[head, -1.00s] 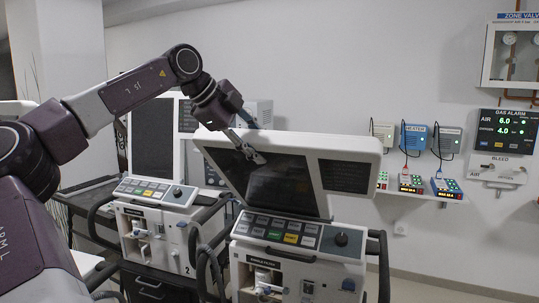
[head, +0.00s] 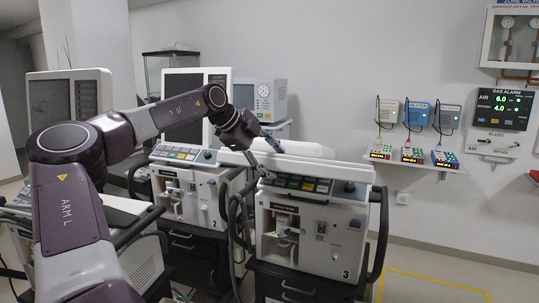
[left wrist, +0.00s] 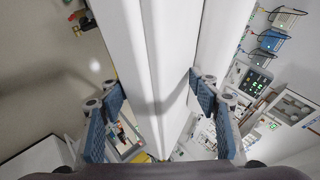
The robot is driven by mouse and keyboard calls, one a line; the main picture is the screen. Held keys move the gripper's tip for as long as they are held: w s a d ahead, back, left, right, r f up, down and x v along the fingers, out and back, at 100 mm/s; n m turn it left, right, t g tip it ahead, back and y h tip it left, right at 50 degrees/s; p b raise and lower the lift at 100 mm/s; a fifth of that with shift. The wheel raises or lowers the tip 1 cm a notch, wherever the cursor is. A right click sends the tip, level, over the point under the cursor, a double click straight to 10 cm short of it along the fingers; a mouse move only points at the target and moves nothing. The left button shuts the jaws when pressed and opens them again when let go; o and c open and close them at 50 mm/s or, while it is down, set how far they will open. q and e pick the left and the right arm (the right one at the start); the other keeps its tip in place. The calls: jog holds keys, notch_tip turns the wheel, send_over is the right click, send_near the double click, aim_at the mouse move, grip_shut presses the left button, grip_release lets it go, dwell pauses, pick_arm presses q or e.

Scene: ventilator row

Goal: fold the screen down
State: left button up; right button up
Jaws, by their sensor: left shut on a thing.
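The screen (head: 300,162) of ventilator 3 (head: 312,232) is a white panel. In the head view it lies nearly flat above the control panel, seen almost edge-on, with its display face hidden. My left gripper (head: 264,156) is at the screen's left part, with its fingers around the white edge. In the left wrist view, the blue-padded fingers (left wrist: 155,98) stand on either side of the long white screen casing (left wrist: 160,50), holding it. Some key buttons (head: 300,184) show just below the screen. My right gripper is not in view.
Ventilator 2 (head: 192,195) stands to the left with its screen (head: 187,84) upright, and another upright screen (head: 68,98) is farther left. A wall shelf (head: 418,161) holds small devices at right. The floor at right is clear, with a yellow line (head: 430,283).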

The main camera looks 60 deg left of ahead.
pick_arm(q)
jog(key=shift+s+f, duration=0.15)
jog(key=shift+f, duration=0.6)
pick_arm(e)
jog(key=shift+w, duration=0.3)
pick_arm(q)
jog(key=o, duration=1.1)
jog(key=shift+a, duration=0.1)
jog(key=shift+w+r, duration=0.1)
jog(key=shift+w, duration=0.1)
jog(key=shift+r, duration=0.1)
jog(key=shift+s+a+r, duration=0.1)
jog(key=shift+s+r, duration=0.05)
jog(key=shift+r, duration=0.3)
jog(key=v, duration=1.1)
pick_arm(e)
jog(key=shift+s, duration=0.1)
pick_arm(q)
jog(key=shift+s, duration=0.2)
